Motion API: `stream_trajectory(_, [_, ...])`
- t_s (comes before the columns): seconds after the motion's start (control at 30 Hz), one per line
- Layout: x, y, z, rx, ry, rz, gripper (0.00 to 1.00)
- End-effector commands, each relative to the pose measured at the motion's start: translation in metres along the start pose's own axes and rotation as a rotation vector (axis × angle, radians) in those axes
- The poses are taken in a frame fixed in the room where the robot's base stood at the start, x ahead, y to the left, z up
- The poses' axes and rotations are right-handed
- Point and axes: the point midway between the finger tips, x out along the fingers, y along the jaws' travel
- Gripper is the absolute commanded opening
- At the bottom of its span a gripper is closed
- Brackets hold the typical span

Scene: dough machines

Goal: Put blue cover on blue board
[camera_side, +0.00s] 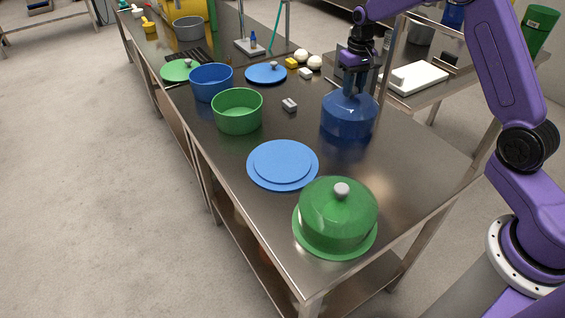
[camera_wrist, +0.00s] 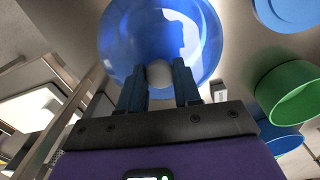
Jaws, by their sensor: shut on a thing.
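The blue cover (camera_side: 348,118) is a translucent blue dome at the right side of the steel table. My gripper (camera_side: 354,88) is above it and shut on its knob. In the wrist view the pale round knob (camera_wrist: 159,74) sits between the two fingers, with the blue dome (camera_wrist: 125,40) around it. Whether the cover's rim touches the table is hard to tell. The blue board (camera_side: 283,165) is a flat round disc with a raised centre, lying bare on the table to the left of and nearer than the cover. Its edge shows in the wrist view (camera_wrist: 290,12).
A green cover (camera_side: 335,213) stands on a green board at the near end. A green pot (camera_side: 237,110), a blue pot (camera_side: 211,82) and a blue lid (camera_side: 266,73) stand farther back. A small grey block (camera_side: 289,105) lies left of the cover. The table between cover and blue board is clear.

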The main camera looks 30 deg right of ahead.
Motion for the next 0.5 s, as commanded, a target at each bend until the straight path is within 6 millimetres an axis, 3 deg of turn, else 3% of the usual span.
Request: stream_trajectory(0.5, [-0.027,0.0,0.0,0.0,0.002,0.0,0.04])
